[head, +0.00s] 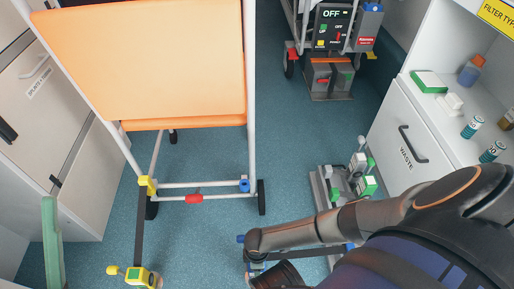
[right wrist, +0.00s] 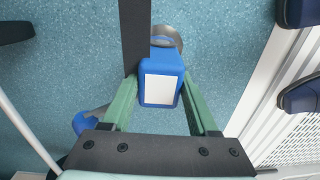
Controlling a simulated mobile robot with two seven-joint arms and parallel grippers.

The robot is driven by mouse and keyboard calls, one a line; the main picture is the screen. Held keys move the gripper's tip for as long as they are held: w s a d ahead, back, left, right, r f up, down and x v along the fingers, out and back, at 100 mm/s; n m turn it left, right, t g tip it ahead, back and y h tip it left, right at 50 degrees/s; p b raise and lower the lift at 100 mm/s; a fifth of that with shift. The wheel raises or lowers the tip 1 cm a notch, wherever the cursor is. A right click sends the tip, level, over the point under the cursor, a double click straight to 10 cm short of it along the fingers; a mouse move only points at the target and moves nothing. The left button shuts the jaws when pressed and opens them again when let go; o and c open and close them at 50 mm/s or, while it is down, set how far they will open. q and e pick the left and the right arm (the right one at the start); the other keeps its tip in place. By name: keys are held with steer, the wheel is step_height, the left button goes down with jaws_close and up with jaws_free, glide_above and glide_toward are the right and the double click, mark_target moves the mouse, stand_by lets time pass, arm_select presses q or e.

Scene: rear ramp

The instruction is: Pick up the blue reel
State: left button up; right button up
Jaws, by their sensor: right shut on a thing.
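The blue reel (right wrist: 174,67), a blue block with a white label, sits between the two green fingers of my right gripper (right wrist: 159,84) in the right wrist view. The gripper is shut on it. A dark strap (right wrist: 135,35) runs up from beside the reel over the blue floor. A grey rounded part (right wrist: 167,37) shows just behind it. In the head view my right arm hides most of the gripper and reel. A green bar (head: 52,243) at the lower left may be part of my left gripper; its opening cannot be seen.
A yellow reel (head: 146,277) with a dark strap is at the lower left of the orange-topped trolley (head: 183,60). A grey rack with green-and-white items (head: 367,186) stands before the waste cabinet (head: 408,140). Open blue floor (head: 300,120) lies between trolley and cabinet.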

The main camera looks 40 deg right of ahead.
jaws_close()
arm_select(q)
step_height(320, 180, up, 8)
steer(key=p, duration=0.7)
steer(key=shift+s+a+f+t, duration=0.2)
steer(key=shift+a+t, duration=0.1)
steer(key=shift+a, duration=0.1)
arm_select(e)
step_height(320, 180, up, 10)
steer(key=shift+r, duration=0.1)
arm_select(q)
steer(key=shift+r+n, duration=0.1)
steer(key=shift+n, duration=0.2)
steer(key=shift+r+p, duration=1.7)
steer(key=shift+r, duration=0.05)
arm_select(e)
steer(key=shift+r, duration=1.4)
